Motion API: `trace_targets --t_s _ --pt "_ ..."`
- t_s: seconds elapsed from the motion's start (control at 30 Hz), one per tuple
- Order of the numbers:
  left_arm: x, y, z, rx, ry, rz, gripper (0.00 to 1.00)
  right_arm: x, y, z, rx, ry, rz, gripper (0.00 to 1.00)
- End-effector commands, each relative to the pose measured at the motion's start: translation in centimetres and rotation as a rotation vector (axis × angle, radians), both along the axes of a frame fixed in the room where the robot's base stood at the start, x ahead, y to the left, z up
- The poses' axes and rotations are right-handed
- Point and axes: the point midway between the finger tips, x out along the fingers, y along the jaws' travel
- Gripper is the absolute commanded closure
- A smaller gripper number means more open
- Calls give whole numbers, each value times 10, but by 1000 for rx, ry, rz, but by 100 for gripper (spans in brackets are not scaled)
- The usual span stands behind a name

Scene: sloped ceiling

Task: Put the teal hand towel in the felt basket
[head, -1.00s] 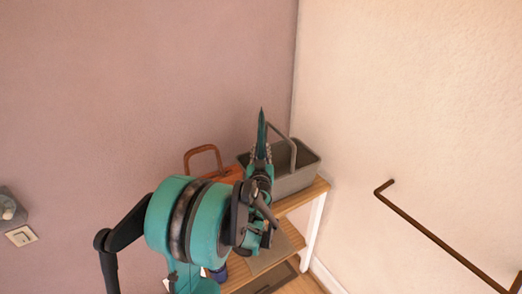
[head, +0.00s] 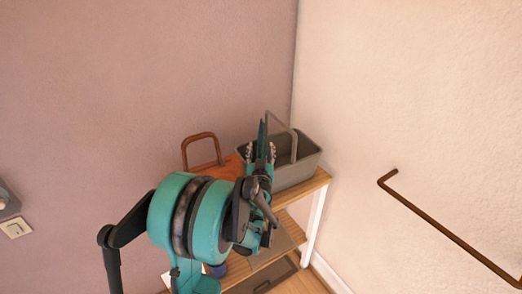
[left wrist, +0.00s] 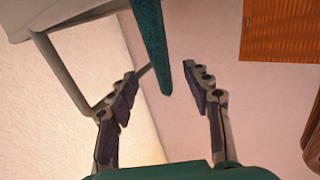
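The teal hand towel (head: 263,134) shows as a narrow upright strip at the tip of my left gripper (head: 261,152) in the head view, in front of a grey basket (head: 299,176), which I take for the felt one. In the left wrist view the towel (left wrist: 149,42) hangs between the spread fingers, with a gap on each side. My left gripper is open. The basket (left wrist: 82,10) and its handle (left wrist: 62,72) show at the upper left there. Whether the towel touches the basket is hidden. My right gripper is not in view.
The basket stands on a wooden-topped shelf unit (head: 318,182) in the corner. An orange bag (head: 226,167) with a brown handle (head: 199,136) stands left of it. A dark rail (head: 440,228) is on the right wall. A lower shelf is partly hidden by my arm.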

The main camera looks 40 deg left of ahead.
Motion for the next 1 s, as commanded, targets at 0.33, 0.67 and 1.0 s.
trace_targets --t_s 0.33,0.67,1.0 --pt "-12 -8 0 0 0 -1 51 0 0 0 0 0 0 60" --pt "-70 -48 -1 1 1 -2 51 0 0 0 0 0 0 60" --pt "-100 -67 -2 0 0 0 51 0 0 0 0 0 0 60"
